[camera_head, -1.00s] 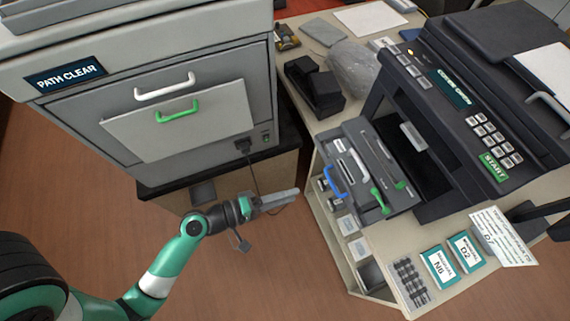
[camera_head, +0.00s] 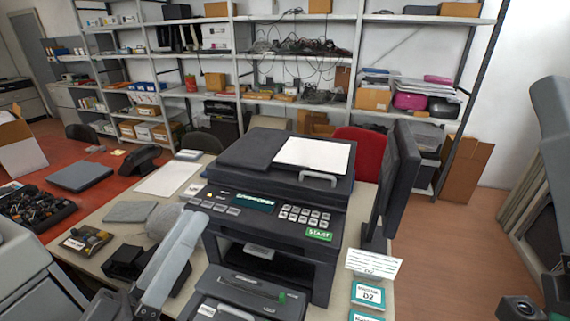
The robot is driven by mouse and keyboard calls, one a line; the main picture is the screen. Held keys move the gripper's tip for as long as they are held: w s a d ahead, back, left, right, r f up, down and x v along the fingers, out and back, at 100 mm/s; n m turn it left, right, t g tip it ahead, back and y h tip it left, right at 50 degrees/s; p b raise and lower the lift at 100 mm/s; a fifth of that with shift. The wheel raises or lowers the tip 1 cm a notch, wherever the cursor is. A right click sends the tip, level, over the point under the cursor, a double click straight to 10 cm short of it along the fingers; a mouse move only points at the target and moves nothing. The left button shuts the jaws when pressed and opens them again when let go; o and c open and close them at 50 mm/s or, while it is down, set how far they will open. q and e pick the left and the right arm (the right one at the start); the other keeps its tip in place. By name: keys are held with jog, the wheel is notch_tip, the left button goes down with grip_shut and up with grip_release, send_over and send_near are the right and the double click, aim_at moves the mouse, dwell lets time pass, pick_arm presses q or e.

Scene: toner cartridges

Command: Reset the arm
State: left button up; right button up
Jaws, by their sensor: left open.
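My left gripper (camera_head: 190,232) rises from the bottom left of the head view, its pale grey fingers pointing up and slightly right. It is open and nothing shows between its fingers. It appears in front of the left side of the dark printer (camera_head: 275,200), over the table; its gap to the printer cannot be judged. A dark part with a lens-like end and some teal shows at the bottom right corner; my right gripper's fingers are not in view.
Teal-edged D2 card (camera_head: 368,295) and a paper note (camera_head: 373,263) are at right. A black monitor (camera_head: 395,185) stands beside the printer.

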pick_arm(q)
jog(key=s+a+r+m+t+y, duration=0.1)
jog(key=s+a+r+t+y, duration=0.25)
jog(key=r, duration=0.45)
jog(key=s+a+r+m+t+y, duration=0.1)
jog(key=s+a+r+t+y, duration=0.25)
jog(key=r, duration=0.55)
notch_tip(320, 180, up, 33)
jog(key=d+y+p, duration=0.1)
jog(key=p, duration=3.2)
jog(key=shift+w+f+m+g+p, duration=0.15)
jog(key=shift+w+m+g+p, duration=0.15)
jog(key=shift+g, duration=0.1)
jog(key=shift+d+f, duration=0.1)
notch_tip(320, 180, down, 38)
jog(key=b, duration=3.8)
jog(key=shift+f+b, duration=0.15)
jog(key=shift+b, duration=0.15)
